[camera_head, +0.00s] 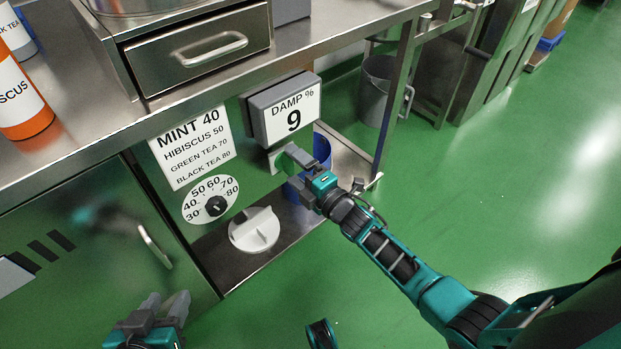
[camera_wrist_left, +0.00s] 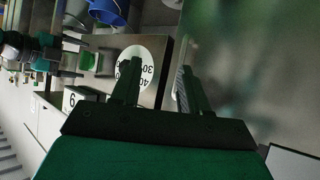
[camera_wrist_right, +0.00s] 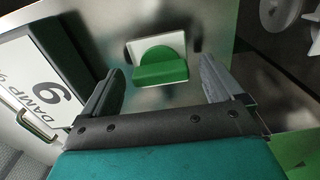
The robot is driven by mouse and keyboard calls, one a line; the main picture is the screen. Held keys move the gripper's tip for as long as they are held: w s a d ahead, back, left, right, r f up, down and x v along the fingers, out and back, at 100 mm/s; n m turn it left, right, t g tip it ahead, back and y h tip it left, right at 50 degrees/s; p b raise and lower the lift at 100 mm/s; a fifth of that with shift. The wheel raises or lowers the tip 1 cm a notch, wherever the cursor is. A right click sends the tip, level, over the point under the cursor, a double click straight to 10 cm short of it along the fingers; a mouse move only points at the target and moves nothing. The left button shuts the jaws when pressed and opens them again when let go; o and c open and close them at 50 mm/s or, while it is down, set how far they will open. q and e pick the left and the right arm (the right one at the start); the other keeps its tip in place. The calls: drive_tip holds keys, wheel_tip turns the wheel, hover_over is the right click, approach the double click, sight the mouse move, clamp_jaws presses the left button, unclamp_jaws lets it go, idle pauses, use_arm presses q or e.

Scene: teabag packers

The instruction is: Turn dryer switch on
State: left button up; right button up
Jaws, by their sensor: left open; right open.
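The dryer switch (camera_wrist_right: 160,66) is a green rocker on a white plate, set in a metal panel; it sits between my right gripper's fingers in the right wrist view, apart from both. My right gripper is open and empty, facing the switch. My left gripper (camera_head: 166,302) is open and empty, low in front of the dryer cabinet.
A damp display (camera_head: 293,113) reading 9 hangs just above the switch. A temperature dial (camera_head: 213,201), a white knob (camera_head: 254,230) and a label sheet (camera_head: 192,147) are left of it. A blue bin (camera_head: 322,150) stands behind my right gripper. Green floor is clear at right.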

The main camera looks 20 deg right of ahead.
use_arm(q)
drive_tip(key=p, duration=0.1)
drive_tip(key=a+r+p, duration=0.1)
drive_tip(key=shift+s+r+p, duration=0.15)
drive_tip(key=shift+s+p, duration=0.1)
drive_tip(key=shift+p, duration=0.1)
use_arm(e)
drive_tip(key=v, duration=1.2)
drive_tip(key=shift+s, duration=0.2)
drive_tip(key=s+a+r+m+g+h, duration=0.1)
drive_tip(key=s+a+m+g+h, duration=0.15)
drive_tip(key=s+m, duration=0.45)
drive_tip(key=s+a+r+m+g+h, duration=0.1)
drive_tip(key=s+a+r+m+g, duration=0.2)
drive_tip(key=m, duration=0.9)
use_arm(q)
drive_tip(key=s+a+r+y+p, duration=0.1)
drive_tip(key=a+r+p, duration=0.2)
drive_tip(key=r+p, duration=0.8)
drive_tip(key=p, duration=0.4)
drive_tip(key=shift+s+r, duration=0.15)
drive_tip(key=shift+s, duration=0.05)
use_arm(e)
wheel_tip(320, 180, up, 10)
drive_tip(key=s+d, duration=0.1)
drive_tip(key=d, duration=0.1)
drive_tip(key=shift+s+d+g+h, duration=0.3)
drive_tip(key=shift+s+g+h, duration=0.05)
